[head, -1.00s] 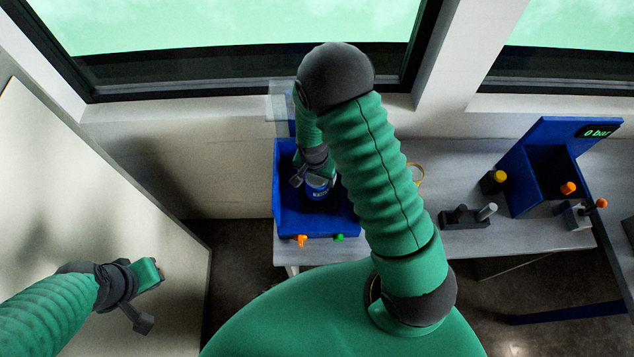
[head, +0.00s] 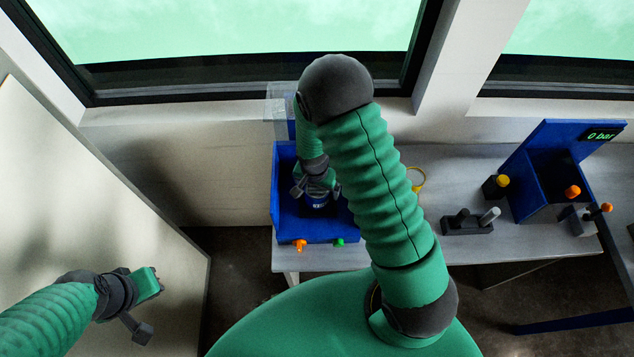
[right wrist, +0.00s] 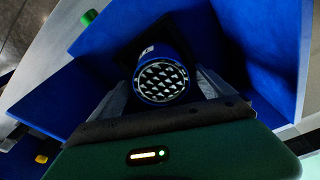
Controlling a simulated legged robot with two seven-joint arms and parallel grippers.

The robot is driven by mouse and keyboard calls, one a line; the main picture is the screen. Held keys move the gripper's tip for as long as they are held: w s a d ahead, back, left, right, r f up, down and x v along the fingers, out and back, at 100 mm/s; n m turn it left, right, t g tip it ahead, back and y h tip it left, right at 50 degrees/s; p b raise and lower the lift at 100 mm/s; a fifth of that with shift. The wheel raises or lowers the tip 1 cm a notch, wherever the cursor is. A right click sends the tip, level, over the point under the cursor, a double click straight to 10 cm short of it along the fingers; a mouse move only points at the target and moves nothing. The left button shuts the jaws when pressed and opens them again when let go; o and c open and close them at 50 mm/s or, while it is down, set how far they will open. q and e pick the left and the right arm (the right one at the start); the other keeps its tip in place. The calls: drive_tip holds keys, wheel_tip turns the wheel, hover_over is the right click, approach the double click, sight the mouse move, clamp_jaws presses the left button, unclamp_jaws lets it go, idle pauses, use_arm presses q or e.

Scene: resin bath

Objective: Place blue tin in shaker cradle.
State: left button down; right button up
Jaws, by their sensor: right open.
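The blue tin (head: 317,200) is upright inside the blue open-fronted box (head: 345,225) on the bench. In the right wrist view the tin (right wrist: 162,78) shows a round patterned end with a blue rim, over a dark square patch (right wrist: 125,55) that may be the shaker cradle. My right gripper (head: 316,186) is at the tin, with its open fingers (right wrist: 162,92) on either side. Whether either finger touches it I cannot tell. My left gripper (head: 148,305) is far off at the left, in front of a pale panel; its jaw opening is unclear.
The box front has an orange knob (head: 300,245) and a green knob (head: 339,242). Right of my arm are a dark holder (head: 467,222) with a grey peg, a yellow-topped block (head: 495,187) and a blue stand (head: 545,170) with a "0 bar" display. A pale panel (head: 100,190) stands at left.

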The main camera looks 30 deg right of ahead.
wheel_tip(320, 180, up, 12)
drive_tip(key=s+a+f+b, duration=0.1)
drive_tip(key=a+b, duration=0.1)
drive_tip(key=b, duration=0.1)
drive_tip(key=s+a+r+n+t+y, duration=0.1)
drive_tip(key=s+a+r+n, duration=0.2)
drive_tip(key=s+a+n, duration=0.2)
drive_tip(key=s+n, duration=0.3)
drive_tip(key=n, duration=0.2)
drive_tip(key=shift+a+r+n+t, duration=0.25)
drive_tip(key=shift+r+n+t, duration=0.05)
drive_tip(key=shift+n, duration=0.1)
drive_tip(key=shift+s+r, duration=0.1)
drive_tip(key=shift+s, duration=0.1)
drive_tip(key=shift+w, duration=0.15)
